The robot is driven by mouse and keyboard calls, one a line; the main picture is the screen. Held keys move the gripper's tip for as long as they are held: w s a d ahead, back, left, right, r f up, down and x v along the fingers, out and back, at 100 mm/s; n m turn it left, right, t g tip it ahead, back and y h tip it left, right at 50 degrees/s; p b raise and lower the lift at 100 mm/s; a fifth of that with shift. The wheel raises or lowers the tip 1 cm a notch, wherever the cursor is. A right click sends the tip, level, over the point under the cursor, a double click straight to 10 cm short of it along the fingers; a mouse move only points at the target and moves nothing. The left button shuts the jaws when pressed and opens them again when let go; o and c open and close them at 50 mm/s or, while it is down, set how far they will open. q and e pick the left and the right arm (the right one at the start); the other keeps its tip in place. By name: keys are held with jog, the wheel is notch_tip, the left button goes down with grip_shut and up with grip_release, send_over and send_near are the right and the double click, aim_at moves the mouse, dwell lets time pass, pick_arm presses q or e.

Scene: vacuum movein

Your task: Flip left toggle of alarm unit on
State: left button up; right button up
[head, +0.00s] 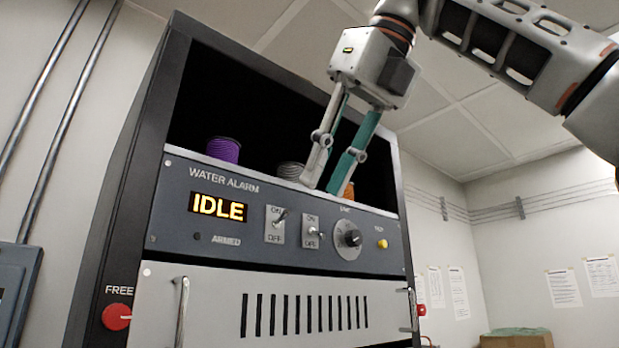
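The alarm unit (169,214) is a dark grey panel labelled WATER ALARM. Its display (218,208) reads IDLE, and the small ARMED lamp (197,236) looks dark. The left toggle (281,217) has its lever tilted up and right, toward the ON mark. The right toggle (315,232) has its lever pointing right and slightly down, lower than the left one. My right gripper (321,187) hangs from above, at the panel's top edge, above and right of the toggles. Its grey and teal fingers are a little apart, with nothing seen between them. My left gripper is out of view.
A knob (347,239) and a yellow button (382,244) sit right of the toggles. Purple (223,150), grey (290,170) and orange (348,190) spools stand behind the panel's top edge. A handle (181,310) and a red button (117,317) are below left.

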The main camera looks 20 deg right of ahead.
jog(key=s, duration=0.1)
jog(key=s+d, duration=0.1)
jog(key=s, duration=0.1)
jog(key=s+d, duration=0.1)
jog(key=s, duration=0.1)
dwell(0.7)
